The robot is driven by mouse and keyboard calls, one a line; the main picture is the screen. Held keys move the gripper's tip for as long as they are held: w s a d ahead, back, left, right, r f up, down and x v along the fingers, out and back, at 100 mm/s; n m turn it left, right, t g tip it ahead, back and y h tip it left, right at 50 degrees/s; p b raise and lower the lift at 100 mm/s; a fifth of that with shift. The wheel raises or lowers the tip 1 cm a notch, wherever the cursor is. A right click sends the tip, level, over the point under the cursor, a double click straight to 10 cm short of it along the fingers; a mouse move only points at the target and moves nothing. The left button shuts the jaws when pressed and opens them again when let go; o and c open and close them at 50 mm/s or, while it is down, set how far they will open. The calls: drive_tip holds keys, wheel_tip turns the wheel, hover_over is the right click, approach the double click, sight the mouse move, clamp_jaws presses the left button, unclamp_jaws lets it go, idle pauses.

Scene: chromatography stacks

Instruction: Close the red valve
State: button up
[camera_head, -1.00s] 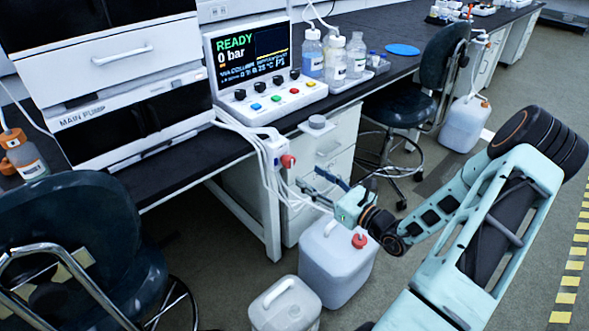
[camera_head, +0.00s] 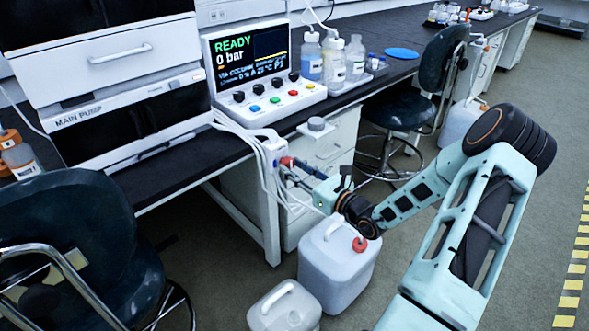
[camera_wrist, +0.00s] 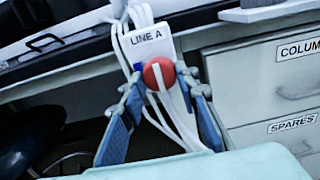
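The red valve (camera_wrist: 158,74) is a round red knob with a white bar across it, on a white block labelled LINE A (camera_wrist: 146,44). In the head view the red valve (camera_head: 287,161) shows at the bench's front edge, partly covered by my fingers. My gripper (camera_wrist: 162,88) has its two blue fingers apart, one on each side of the knob. I cannot tell whether the fingertips touch it. In the head view my gripper (camera_head: 297,172) reaches left to the valve.
White tubes (camera_head: 268,185) hang below the valve block. A large white canister (camera_head: 338,262) stands on the floor under my gripper, with a smaller one (camera_head: 285,306) beside it. Drawers (camera_wrist: 275,90) lie to the right. A control panel (camera_head: 265,75) reads READY, 0 bar.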

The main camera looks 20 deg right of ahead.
drive_tip(key=c, duration=0.5)
drive_tip(key=shift+o, duration=0.2)
drive_tip(key=shift+p, duration=0.3)
drive_tip(key=shift+r+m+p, duration=0.2)
drive_tip(key=shift+m+p, duration=0.3)
drive_tip(key=shift+p, duration=0.2)
drive_tip(key=m+p, duration=0.2)
drive_tip(key=p, duration=0.1)
drive_tip(key=shift+r, duration=0.1)
drive_tip(key=m+p, duration=0.4)
drive_tip(key=shift+m+p, duration=0.35)
drive_tip(key=shift+m, duration=0.05)
drive_tip(key=m+p, duration=0.3)
drive_tip(key=m, duration=0.2)
drive_tip(key=shift+a, duration=0.1)
drive_tip(key=shift+f+m+p, duration=0.2)
drive_tip(key=shift+m+p, duration=0.85)
drive_tip(key=shift+m, duration=1.45)
